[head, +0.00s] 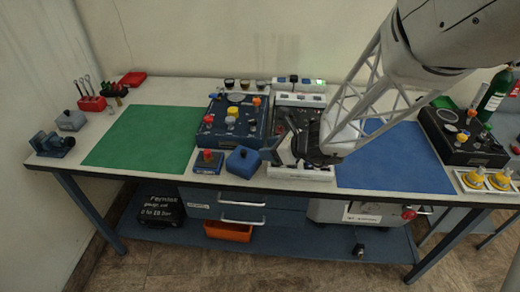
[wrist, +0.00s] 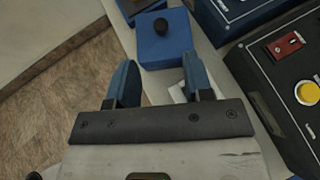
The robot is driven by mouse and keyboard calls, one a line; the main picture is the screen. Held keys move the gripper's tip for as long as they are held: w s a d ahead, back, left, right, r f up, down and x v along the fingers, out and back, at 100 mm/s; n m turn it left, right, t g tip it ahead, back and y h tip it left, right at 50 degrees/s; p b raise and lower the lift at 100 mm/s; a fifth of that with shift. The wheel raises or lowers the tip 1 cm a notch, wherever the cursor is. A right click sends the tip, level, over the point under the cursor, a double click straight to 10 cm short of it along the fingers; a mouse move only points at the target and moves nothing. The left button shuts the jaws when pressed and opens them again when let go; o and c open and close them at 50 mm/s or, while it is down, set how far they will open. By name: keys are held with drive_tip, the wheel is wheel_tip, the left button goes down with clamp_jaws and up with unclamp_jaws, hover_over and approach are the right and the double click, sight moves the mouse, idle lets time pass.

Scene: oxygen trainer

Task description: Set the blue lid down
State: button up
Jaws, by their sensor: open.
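The blue lid (head: 243,162), a square block with a black knob on top, rests at the table's front edge, left of my gripper (head: 283,150). In the wrist view the lid (wrist: 152,50) lies just beyond the fingertips, with its black knob toward the camera. My gripper (wrist: 159,64) is open, its two blue fingers apart with nothing between them. In the head view the fingertips are partly hidden by the dark gripper body, so their exact gap to the lid cannot be told.
A small blue box with a red knob (head: 207,163) stands left of the lid. A blue control panel (head: 212,135) stands behind it. A white strip (head: 300,172) lies at the front edge near my gripper. The green mat (head: 140,140) and blue mat (head: 395,165) are clear.

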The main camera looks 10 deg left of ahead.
drive_tip(key=shift+v, duration=1.5)
drive_tip(key=s+d+r+n+g+h, duration=0.1)
drive_tip(key=s+d+r+n+h, duration=0.4)
drive_tip(key=s+d+n, duration=0.5)
drive_tip(key=s+d+r+n+g+h, duration=0.1)
drive_tip(key=s+d+r+n+h, duration=0.5)
drive_tip(key=s+n, duration=0.6)
drive_tip(key=s+d+r, duration=0.2)
drive_tip(key=d, duration=0.1)
drive_tip(key=shift+s+d+r, duration=0.35)
drive_tip(key=shift+d, duration=0.05)
